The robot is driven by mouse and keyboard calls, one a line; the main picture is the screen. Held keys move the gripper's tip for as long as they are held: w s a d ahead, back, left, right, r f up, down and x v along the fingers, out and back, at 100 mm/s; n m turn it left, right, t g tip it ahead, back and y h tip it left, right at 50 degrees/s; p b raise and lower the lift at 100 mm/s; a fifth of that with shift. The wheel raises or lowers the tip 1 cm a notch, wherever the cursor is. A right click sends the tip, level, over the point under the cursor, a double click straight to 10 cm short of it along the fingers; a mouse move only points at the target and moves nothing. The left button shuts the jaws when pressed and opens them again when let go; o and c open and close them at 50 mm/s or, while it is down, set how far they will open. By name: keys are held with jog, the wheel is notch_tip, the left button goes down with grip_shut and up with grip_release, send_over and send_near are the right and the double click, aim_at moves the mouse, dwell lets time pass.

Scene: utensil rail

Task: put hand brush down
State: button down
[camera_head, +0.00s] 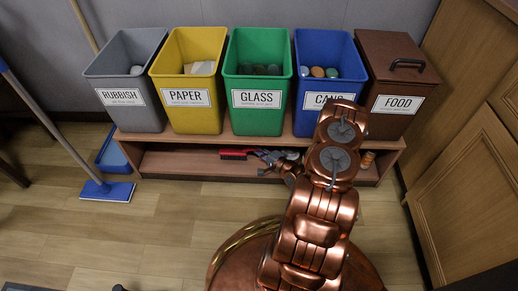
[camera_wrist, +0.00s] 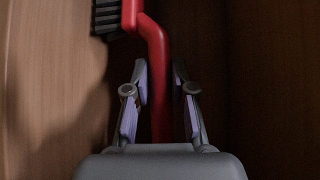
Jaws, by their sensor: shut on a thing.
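The hand brush has a red handle and black bristles. In the head view the brush (camera_head: 234,153) is in the low shelf space under the bins, towards the middle. In the wrist view its red handle (camera_wrist: 157,55) runs up between the fingers of my gripper (camera_wrist: 161,95), with the bristles (camera_wrist: 107,15) at the top left. My gripper is shut on the handle; a narrow gap seems to show at the right finger. In the head view my gripper (camera_head: 275,158) reaches into the shelf space from the right, partly hidden by my arm. Whether the brush touches the shelf board is unclear.
The wooden shelf unit (camera_head: 170,163) carries grey, yellow, green, blue and brown bins. A small wooden item (camera_head: 367,159) is at the shelf's right end. A blue mop (camera_head: 107,190) and a blue dustpan-like item (camera_head: 112,152) are at left. Cabinets (camera_head: 470,170) bound the right.

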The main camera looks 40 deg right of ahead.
jog(key=shift+f, duration=0.55)
dwell(0.5)
jog(key=c, duration=0.9)
grip_release()
jog(key=shift+s, duration=0.15)
jog(key=s+r, duration=0.2)
jog(key=s, duration=0.9)
jog(key=shift+s+d, duration=0.25)
jog(key=shift+d, duration=0.1)
